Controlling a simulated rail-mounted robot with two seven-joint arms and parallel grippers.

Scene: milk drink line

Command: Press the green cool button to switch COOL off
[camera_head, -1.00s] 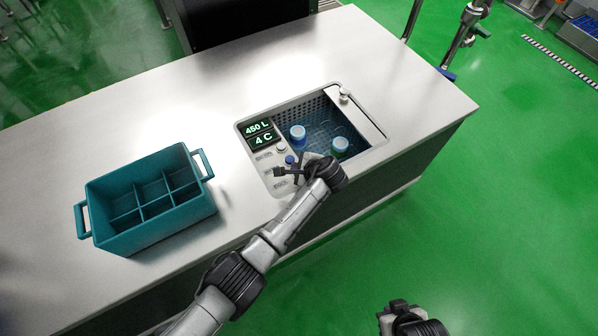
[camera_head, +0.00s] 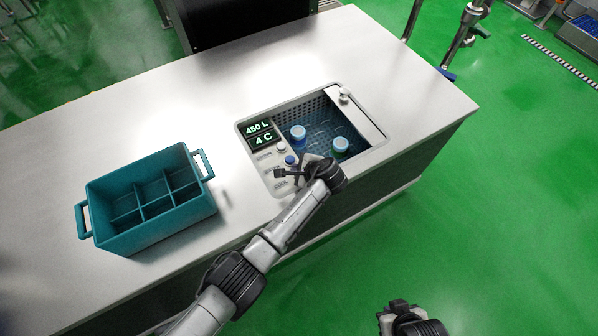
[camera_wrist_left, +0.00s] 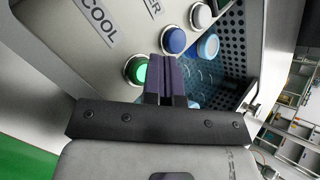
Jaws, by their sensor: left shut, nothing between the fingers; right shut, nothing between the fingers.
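The green cool button (camera_wrist_left: 137,70) shows lit in the left wrist view, beside the COOL label (camera_wrist_left: 98,20). In the head view my gripper hides it. My left gripper (camera_head: 279,173) is shut and empty, over the front part of the control panel. In the left wrist view its fingertips (camera_wrist_left: 172,62) overlap the right edge of the green button; I cannot tell whether they touch it. My right gripper (camera_head: 392,312) is shut and empty, low in the head view, away from the counter.
A blue button (camera_wrist_left: 174,40) and a white button (camera_wrist_left: 201,15) sit beside the green one. The display (camera_head: 260,134) reads 450 L and 4 C. A teal divided crate (camera_head: 148,238) stands on the counter at left.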

